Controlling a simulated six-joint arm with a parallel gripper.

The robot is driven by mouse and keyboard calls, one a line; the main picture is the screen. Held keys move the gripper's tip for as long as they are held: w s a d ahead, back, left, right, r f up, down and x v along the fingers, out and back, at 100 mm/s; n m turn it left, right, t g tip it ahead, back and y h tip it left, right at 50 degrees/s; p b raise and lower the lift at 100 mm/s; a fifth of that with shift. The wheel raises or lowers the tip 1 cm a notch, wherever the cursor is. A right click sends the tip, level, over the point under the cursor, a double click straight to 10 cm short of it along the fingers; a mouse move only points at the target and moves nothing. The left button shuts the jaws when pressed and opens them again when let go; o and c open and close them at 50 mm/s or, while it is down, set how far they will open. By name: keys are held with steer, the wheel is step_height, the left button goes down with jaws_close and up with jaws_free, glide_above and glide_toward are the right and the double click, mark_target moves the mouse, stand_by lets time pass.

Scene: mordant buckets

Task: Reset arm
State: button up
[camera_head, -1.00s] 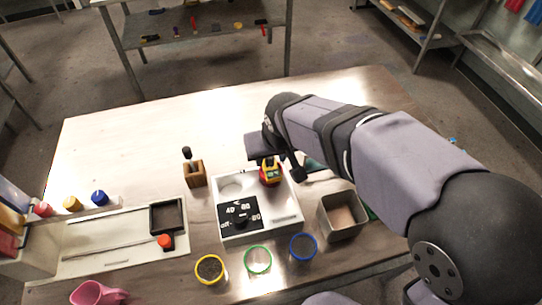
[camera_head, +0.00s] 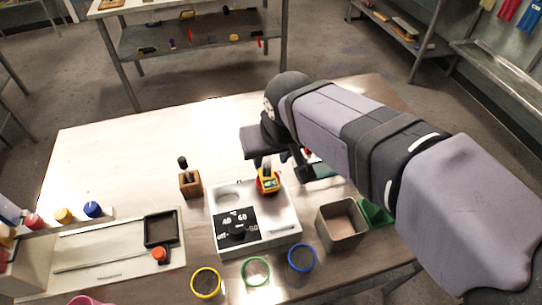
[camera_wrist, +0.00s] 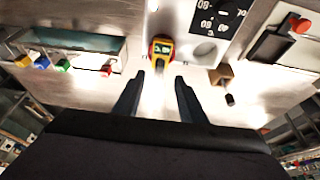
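My gripper (camera_wrist: 157,95) is open in the wrist view, its two dark fingers apart with nothing between them. In the head view my gripper (camera_head: 279,167) hangs over the back of the white hotplate-like unit (camera_head: 283,228). A yellow and red device with a small display (camera_head: 267,182) rests at the back of that unit, just beyond the fingertips. It also shows in the wrist view (camera_wrist: 161,48), ahead of the fingers and apart from them. The black dial panel (camera_head: 236,227) with numbers is at the unit's front left.
A wooden block holder (camera_head: 191,184) stands left of the unit. A square metal bin (camera_head: 341,224) stands to its right. Yellow (camera_head: 206,283), green (camera_head: 255,271) and blue (camera_head: 301,258) rimmed cups line the front. The table's back left is clear.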

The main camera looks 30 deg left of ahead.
stand_by(0.3)
steer(key=w+d+m+h+p, duration=0.3)
steer(key=d+p, duration=0.5)
steer(key=d, duration=1.1)
steer(key=s+d+m+g+p, duration=0.1)
steer(key=s+d+m+p, duration=0.2)
steer(key=d, duration=0.6)
steer(key=s+d+m+g+p, duration=0.2)
steer(key=s+d, duration=0.3)
steer(key=d, duration=0.4)
steer(key=shift+s+f+m+p, duration=0.25)
steer(key=shift+m+p, duration=0.25)
steer(key=shift+p, duration=0.2)
steer(key=shift+w, duration=0.1)
